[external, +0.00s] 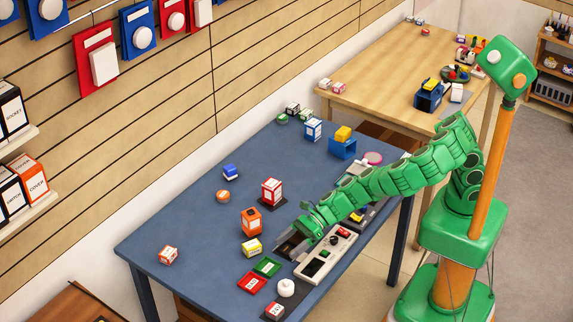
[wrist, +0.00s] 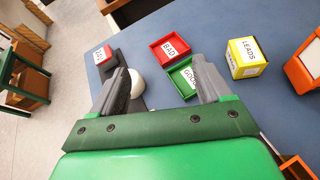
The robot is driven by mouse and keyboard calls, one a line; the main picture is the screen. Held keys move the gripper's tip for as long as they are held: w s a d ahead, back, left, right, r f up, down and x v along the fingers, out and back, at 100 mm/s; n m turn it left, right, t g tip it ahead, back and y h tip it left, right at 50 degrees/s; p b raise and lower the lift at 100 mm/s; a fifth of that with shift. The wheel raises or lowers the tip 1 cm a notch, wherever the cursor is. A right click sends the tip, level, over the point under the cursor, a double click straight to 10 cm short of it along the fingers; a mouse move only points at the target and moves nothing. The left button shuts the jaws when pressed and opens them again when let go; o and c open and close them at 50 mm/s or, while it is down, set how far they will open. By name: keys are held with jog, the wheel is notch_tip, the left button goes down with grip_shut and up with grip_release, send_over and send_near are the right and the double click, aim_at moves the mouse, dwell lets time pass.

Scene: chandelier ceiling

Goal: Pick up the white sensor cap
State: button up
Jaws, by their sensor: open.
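The white sensor cap (external: 286,287) is a small round white piece near the front edge of the blue table. In the wrist view the white cap (wrist: 136,84) shows just right of the left finger, which hides part of it. My gripper (external: 289,240) is above the table, up and to the right of the cap in the external view. In the wrist view my gripper (wrist: 158,75) has its two grey fingers wide apart with nothing held between them. Its exact height over the table is hard to tell.
A green tray (external: 267,267) and a red tray (external: 251,283) lie beside the cap. A dark block with a red label (external: 273,311) stands near it. A yellow box (external: 252,247), an orange box (external: 251,221) and a grey control panel (external: 326,258) are close. The table's left part is mostly clear.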

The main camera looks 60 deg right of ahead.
aim_at(286, 281)
jog(key=s+a+f+n+g, duration=0.1)
jog(key=s, duration=0.1)
jog(key=s+a+f+n+g, duration=0.1)
jog(key=s, duration=0.1)
jog(key=s+a+f+n+g, duration=0.1)
jog(key=s, duration=0.1)
jog(key=shift+s+f+n+y, duration=0.25)
jog(key=shift+s+n+y, duration=0.05)
jog(key=shift+n+y, duration=0.1)
jog(key=shift+x, duration=1.25)
jog(key=shift+w+x, duration=0.15)
jog(key=shift+x, duration=0.55)
jog(key=shift+w+x, duration=0.15)
jog(key=shift+x, duration=1.6)
jog(key=shift+f, duration=0.15)
jog(key=c, duration=0.9)
